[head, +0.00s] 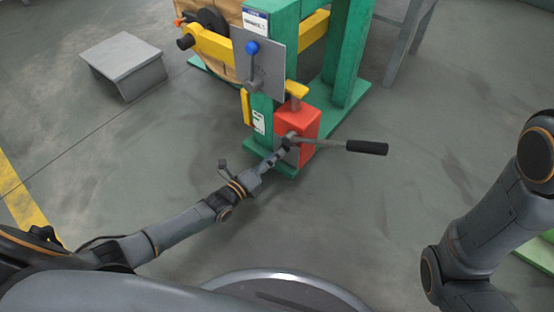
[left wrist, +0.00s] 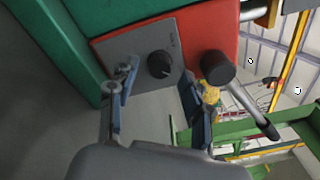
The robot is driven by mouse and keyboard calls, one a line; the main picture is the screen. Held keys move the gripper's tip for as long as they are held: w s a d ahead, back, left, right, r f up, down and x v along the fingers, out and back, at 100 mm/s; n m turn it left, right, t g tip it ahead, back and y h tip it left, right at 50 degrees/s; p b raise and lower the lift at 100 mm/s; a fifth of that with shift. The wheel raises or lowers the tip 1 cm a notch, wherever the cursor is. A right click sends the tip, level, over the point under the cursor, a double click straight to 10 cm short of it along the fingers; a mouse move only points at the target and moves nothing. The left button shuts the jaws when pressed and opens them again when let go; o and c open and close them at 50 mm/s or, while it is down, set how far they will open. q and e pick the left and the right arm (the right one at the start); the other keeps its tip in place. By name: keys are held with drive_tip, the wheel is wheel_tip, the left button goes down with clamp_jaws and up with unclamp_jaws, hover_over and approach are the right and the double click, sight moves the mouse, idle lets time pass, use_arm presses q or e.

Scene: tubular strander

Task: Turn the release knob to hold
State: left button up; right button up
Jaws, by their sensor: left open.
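The black release knob (left wrist: 160,64), round with a pale mark, sits on a grey plate (left wrist: 118,50) on the red unit. The red unit (head: 311,123) stands at the foot of the green frame in the head view. My left gripper (head: 287,143) is in front of it there and seems to hide the knob. In the left wrist view my left gripper (left wrist: 160,86) is open, with one finger on each side of the knob's position. The knob appears just beyond the fingertips; I see no clear contact. My right gripper is out of view.
A lever with a black grip (head: 367,147) sticks out right from the red unit, close to my left gripper. A panel with a blue ball knob (head: 252,47) is above. A grey step (head: 124,65) stands at left. The floor in front is clear.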

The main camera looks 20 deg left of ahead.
use_arm(q)
drive_tip(key=shift+x, duration=0.95)
drive_tip(key=shift+c, duration=0.2)
clamp_jaws()
